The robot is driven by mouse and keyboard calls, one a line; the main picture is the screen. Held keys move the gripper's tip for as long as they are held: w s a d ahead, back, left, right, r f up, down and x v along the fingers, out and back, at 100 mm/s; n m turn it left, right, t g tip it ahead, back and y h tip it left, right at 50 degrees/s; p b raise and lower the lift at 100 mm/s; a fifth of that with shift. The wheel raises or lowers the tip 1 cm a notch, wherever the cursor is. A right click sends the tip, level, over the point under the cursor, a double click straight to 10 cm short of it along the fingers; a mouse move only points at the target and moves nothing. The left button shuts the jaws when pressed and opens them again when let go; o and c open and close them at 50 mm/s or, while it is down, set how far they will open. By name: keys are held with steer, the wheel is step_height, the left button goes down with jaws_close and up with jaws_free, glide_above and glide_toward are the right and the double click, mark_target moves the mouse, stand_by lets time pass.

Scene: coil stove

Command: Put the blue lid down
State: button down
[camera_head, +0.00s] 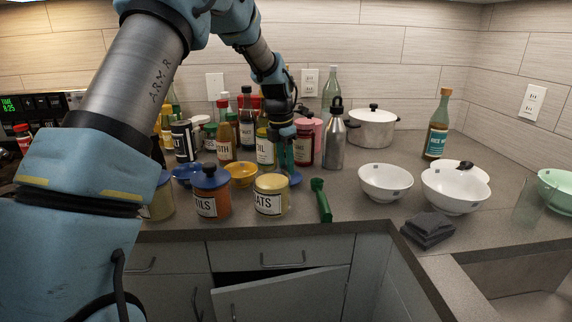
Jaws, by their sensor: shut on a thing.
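My gripper (287,165) points down over the middle of the counter, behind the oats canister (270,195). It is shut on the blue lid (294,179), which shows at its fingertips just behind that canister. The canister partly hides the lid, and I cannot tell whether the lid touches the counter. The exact hold is too small to see clearly. Another blue round piece (186,173) lies farther left.
Several bottles and jars crowd the back. A metal bottle (334,138) and green-handled tool (321,200) are to the right. White bowls (386,182) stand farther right. Some counter (345,205) is bare.

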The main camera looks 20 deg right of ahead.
mark_target(282, 168)
steer(key=shift+f, duration=0.45)
steer(key=shift+f, duration=0.15)
steer(key=shift+c, duration=2.4)
jaws_free()
step_height(282, 168, up, 12)
steer(key=a+b, duration=0.1)
steer(key=b, duration=0.1)
steer(key=shift+s+a, duration=0.15)
steer(key=shift+a, duration=0.05)
steer(key=shift+s, duration=0.1)
